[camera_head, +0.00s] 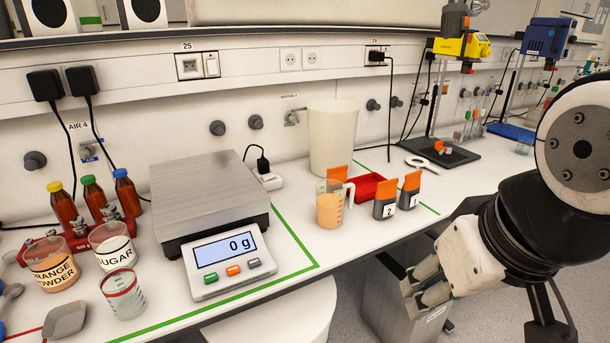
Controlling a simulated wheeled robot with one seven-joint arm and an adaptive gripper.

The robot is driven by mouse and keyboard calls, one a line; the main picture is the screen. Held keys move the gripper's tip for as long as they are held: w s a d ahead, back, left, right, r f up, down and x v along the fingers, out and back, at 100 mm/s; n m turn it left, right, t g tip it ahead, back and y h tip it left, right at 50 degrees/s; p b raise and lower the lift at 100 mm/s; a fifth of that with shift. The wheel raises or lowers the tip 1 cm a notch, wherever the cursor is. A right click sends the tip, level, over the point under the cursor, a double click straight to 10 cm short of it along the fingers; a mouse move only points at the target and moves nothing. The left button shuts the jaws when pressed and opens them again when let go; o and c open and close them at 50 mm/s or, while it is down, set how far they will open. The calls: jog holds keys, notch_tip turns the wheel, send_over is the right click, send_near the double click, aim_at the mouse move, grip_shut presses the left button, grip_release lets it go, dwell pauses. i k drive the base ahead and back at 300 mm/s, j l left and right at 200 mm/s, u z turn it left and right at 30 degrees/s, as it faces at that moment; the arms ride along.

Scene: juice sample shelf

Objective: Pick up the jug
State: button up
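A small clear jug (330,208) with orange liquid in it and a handle on its right side stands upright on the white bench. It is to the right of the scale and in front of a tall cream container. My gripper (412,291) is to the right of the jug and nearer the camera, off the front edge of the bench. Its two fingers point left and show a gap between them. It looks open, with nothing in it, and is apart from the jug.
Two orange-topped grey holders (385,207) and a red tray (371,188) stand right of the jug. The scale (209,200) reads 0 g. Labelled beakers, such as sugar (114,253), and capped bottles stand at left. A tall cream container (332,140) is behind.

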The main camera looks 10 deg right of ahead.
aim_at(330, 193)
jog(key=i+l+u, duration=0.7)
jog(key=i+l, duration=0.1)
jog(key=i, duration=0.1)
